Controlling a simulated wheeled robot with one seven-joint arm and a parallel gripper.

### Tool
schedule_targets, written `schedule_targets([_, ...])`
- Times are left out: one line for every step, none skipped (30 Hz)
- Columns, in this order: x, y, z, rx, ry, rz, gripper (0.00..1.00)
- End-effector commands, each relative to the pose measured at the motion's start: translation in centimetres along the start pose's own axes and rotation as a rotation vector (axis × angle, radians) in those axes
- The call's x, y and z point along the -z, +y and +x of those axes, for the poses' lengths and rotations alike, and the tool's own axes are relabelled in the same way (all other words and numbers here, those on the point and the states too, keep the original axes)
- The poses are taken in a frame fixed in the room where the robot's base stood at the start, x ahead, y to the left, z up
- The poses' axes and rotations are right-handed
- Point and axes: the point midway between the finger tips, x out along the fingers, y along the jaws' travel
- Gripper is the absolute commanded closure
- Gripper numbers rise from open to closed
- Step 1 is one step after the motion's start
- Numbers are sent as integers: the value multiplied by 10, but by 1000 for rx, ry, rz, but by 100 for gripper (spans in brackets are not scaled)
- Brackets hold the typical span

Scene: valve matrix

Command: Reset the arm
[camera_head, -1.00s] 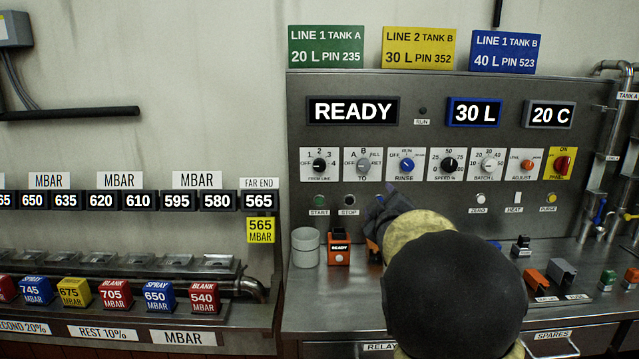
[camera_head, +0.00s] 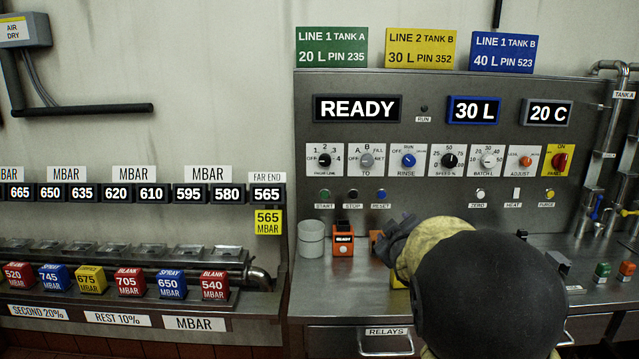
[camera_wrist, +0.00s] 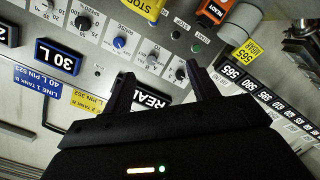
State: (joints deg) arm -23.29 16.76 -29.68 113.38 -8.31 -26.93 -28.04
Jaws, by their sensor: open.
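My arm is raised in front of the right-hand panel in the head view, seen from behind, with the dark gripper (camera_head: 395,240) over the bench in front of the panel's lower edge. In the wrist view my gripper (camera_wrist: 156,92) is open, with its two dark fingers apart and nothing between them. The panel (camera_head: 440,215) lies behind it, with the READY display (camera_head: 357,109), partly covered by the fingers in the wrist view. The arm hides part of the bench and some items on it.
A grey cup (camera_head: 311,238) and an orange READY block (camera_head: 342,240) stand left of my gripper. Blocks marked in MBAR, such as the red 540 block (camera_head: 215,286), line the left bench. Green (camera_head: 602,271) and orange (camera_head: 627,269) items stand at the right.

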Motion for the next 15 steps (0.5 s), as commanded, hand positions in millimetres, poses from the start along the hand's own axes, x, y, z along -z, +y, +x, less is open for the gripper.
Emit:
schedule_targets([-11,-5,-5,20,-34,30,41])
schedule_targets([-17,-9,-8,34,-56,49,41])
schedule_targets([-25,-14,-12,51,-84,74,41])
schedule_targets([-33,-19,-16,68,-110,96,41])
schedule_targets([-39,-24,-20,83,-133,116,41])
schedule_targets([-49,-31,-26,105,-170,146,41])
schedule_targets([-56,-36,-32,122,-197,170,41])
schedule_targets([-64,-43,-38,142,-230,196,41])
schedule_targets([-75,-53,-48,168,-275,231,41])
schedule_targets([-84,-60,-57,190,-315,262,41])
schedule_targets([-93,-69,-66,213,-357,292,41])
schedule_targets([-106,-81,-82,245,-419,334,41])
schedule_targets([-116,-91,-94,270,-468,366,41])
schedule_targets([-124,-101,-107,292,-516,397,41])
schedule_targets([-135,-112,-124,319,-577,433,41])
